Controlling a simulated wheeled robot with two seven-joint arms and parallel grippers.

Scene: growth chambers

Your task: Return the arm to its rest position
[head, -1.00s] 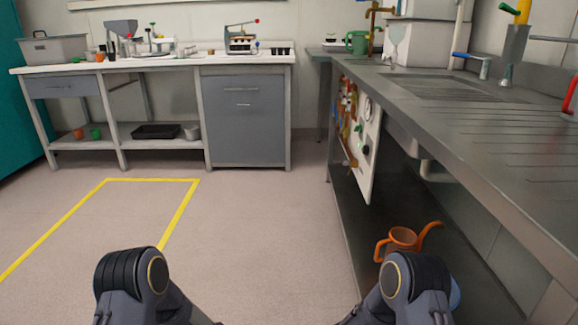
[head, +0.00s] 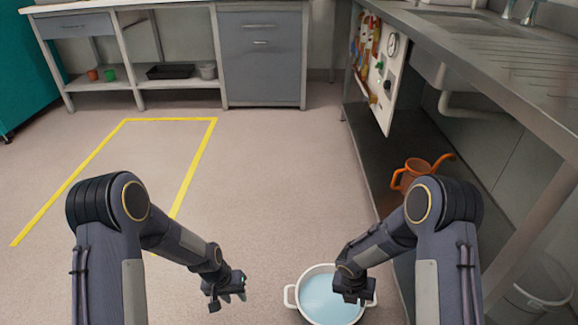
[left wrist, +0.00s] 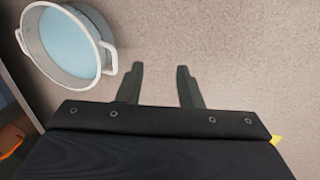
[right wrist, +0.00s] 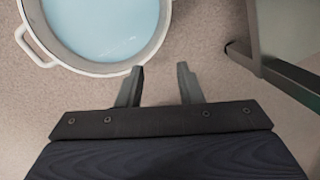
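My left gripper (head: 232,294) hangs above the floor in the lower middle of the head view. Its fingers (left wrist: 158,84) are apart and empty in the left wrist view, over bare floor. My right gripper (head: 353,292) shows in front of a white two-handled tub of pale blue liquid (head: 300,308). Its fingers (right wrist: 158,84) are apart with nothing between them, close by the tub's rim in the right wrist view. The tub also shows at the upper left of the left wrist view (left wrist: 104,36). Both arms are bent, with the forearms reaching inward and down.
A steel sink bench (head: 480,50) runs along the right, with an orange watering can (head: 412,172) on its lower shelf. A grey cabinet bench (head: 262,62) stands at the back. Yellow tape (head: 170,120) marks the open floor at left. A pale bucket (head: 545,285) is at lower right.

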